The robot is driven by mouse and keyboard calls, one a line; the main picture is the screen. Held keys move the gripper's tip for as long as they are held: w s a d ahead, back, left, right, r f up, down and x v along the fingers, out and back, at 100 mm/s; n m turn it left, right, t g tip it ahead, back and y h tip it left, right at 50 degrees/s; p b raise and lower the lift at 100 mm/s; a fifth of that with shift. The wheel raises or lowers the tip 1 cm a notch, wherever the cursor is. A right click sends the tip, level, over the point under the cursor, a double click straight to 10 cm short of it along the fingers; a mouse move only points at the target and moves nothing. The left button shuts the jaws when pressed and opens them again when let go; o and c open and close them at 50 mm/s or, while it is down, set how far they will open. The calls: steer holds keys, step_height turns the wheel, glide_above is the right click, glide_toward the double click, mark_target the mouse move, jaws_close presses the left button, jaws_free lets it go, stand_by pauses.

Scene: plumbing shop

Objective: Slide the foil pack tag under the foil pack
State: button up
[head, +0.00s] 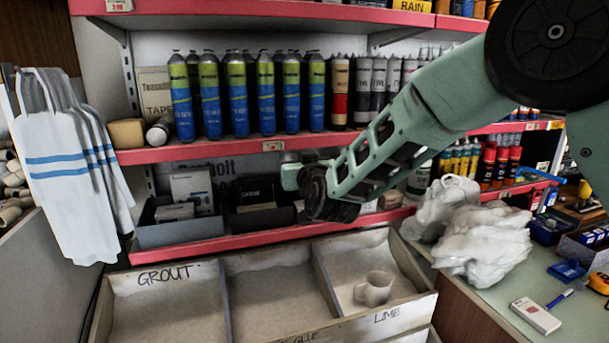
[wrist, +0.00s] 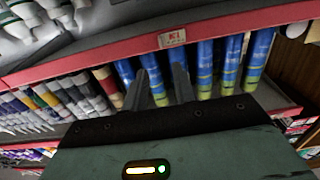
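I cannot make out a foil pack in either view. A small price tag (head: 272,145) sits on the red edge of the middle shelf, below the blue-green cans. A tag with dark print (wrist: 172,39) is on a red shelf edge in the wrist view, which looks upside down; I cannot tell whether either is the foil pack tag. My gripper (wrist: 161,72) has its two dark fingers apart, with nothing seen held between them. It points at the row of cans. In the head view my arm reaches in front of the shelves and hides the fingers.
Blue-green cans (head: 239,95) and dark tubes line the middle shelf. Small boxes (head: 191,190) stand in a grey bin below. White bags (head: 470,230) and a small white pack (head: 535,315) are on the right counter.

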steer(key=v, duration=0.5)
steer(key=shift+s+d+b, duration=0.1)
steer(key=shift+s+b, duration=0.25)
steer(key=shift+b, duration=0.05)
steer(key=s+d+f+n+g+p, duration=0.1)
steer(key=s+f+n+g+p, duration=0.25)
steer(key=s+g, duration=1.1)
steer(key=s+d+f+g+h+p, duration=0.1)
steer(key=s+d, duration=0.5)
steer(key=s, duration=0.6)
steer(key=s+d+f+g+h+p, duration=0.1)
steer(key=s+d+h, duration=0.3)
steer(key=s, duration=0.9)
steer(key=d+f, duration=0.1)
steer(key=d, duration=0.2)
steer(key=shift+d+g, duration=0.35)
